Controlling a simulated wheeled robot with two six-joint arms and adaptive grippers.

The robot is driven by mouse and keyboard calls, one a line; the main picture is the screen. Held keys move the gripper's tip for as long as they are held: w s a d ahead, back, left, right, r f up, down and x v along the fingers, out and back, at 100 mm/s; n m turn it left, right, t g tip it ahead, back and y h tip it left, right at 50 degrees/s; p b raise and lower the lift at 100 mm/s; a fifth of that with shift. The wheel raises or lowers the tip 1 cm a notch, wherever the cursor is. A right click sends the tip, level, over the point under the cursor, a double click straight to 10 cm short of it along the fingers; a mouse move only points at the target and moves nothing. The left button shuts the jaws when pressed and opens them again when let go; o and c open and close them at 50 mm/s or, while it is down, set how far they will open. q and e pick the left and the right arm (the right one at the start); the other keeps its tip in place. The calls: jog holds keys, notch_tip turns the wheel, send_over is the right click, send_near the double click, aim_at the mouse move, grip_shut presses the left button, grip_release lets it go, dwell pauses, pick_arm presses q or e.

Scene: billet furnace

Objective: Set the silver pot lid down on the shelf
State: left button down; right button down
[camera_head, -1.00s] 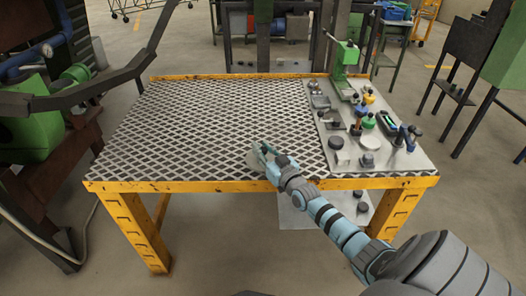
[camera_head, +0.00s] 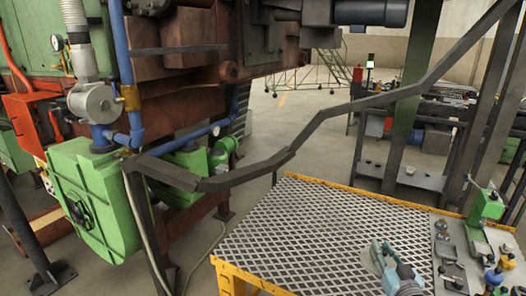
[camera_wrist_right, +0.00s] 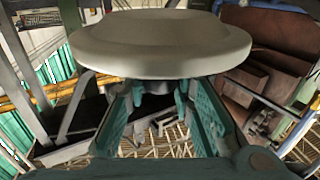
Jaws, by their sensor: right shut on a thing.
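The silver pot lid (camera_wrist_right: 160,50) fills the top of the right wrist view, a pale round disc seen nearly edge-on. My right gripper (camera_wrist_right: 160,92) is shut on it, with one teal finger on each side below the disc. In the head view my right gripper (camera_head: 380,250) is above the front right of the mesh-topped table (camera_head: 300,240), and the lid's grey edge (camera_head: 369,260) shows beside it. A grey shelf-like surface (camera_head: 400,178) stands behind the table; I cannot tell whether it is the task's shelf. My left gripper is not in view.
A green machine (camera_head: 100,200) with pipes stands at the left. A dark bent bar (camera_head: 250,175) crosses above the table's back left. Small tools and parts stand on a grey plate (camera_head: 479,240) at the table's right. The mesh left of my gripper is clear.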

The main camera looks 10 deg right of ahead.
jog(key=s+a+r+n+g+y, duration=0.1)
jog(key=s+a+r+n+y, duration=0.2)
jog(key=s+a, duration=0.7)
jog(key=s+a+r+n+g+y, duration=0.1)
jog(key=s+a+r+n+y, duration=0.3)
jog(key=s+a+r+y, duration=0.3)
jog(key=s+a+y, duration=0.1)
jog(key=s+a, duration=0.2)
jog(key=a, duration=0.4)
jog(key=shift+r, duration=0.3)
jog(key=shift+s, duration=0.1)
